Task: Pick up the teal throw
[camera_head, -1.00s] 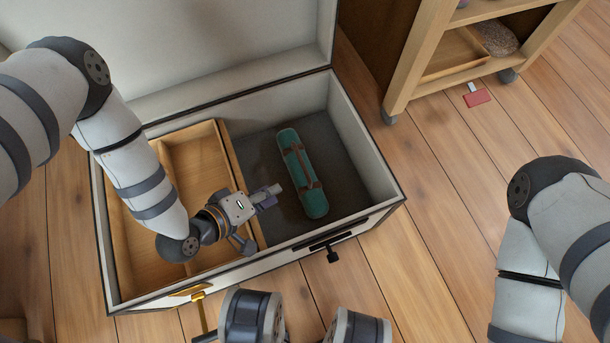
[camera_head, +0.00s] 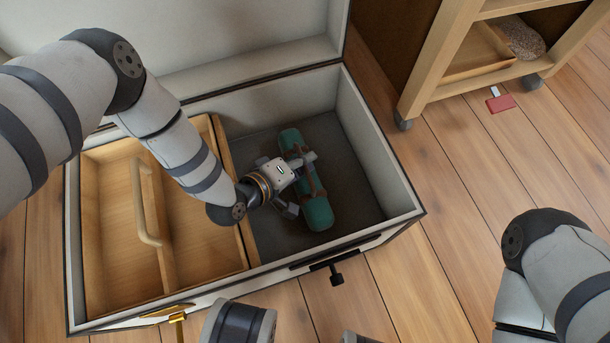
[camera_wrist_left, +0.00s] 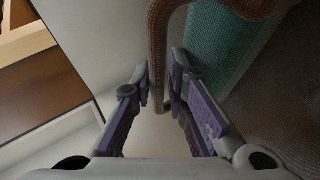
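The teal throw (camera_head: 319,212) is a rolled bundle with brown straps and a handle. It lies on the dark floor of the open chest (camera_head: 400,222), right of the wooden tray. My left gripper (camera_head: 300,183) is over the throw's middle and hides part of it. In the left wrist view its purple-padded fingers (camera_wrist_left: 160,88) are apart. The brown strap handle (camera_wrist_left: 157,50) shows between the fingertips, with the teal roll (camera_wrist_left: 215,45) beyond to the right; whether the pads touch the strap I cannot tell. My right arm shows at the right edge, its gripper out of frame.
A wooden tray (camera_head: 240,222) with a handled divider (camera_head: 149,205) fills the chest's left side. The chest's raised lid (camera_head: 230,45) stands behind. A wheeled wooden shelf (camera_head: 425,80) is at upper right, with a red item (camera_head: 501,103) on the floor beside it.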

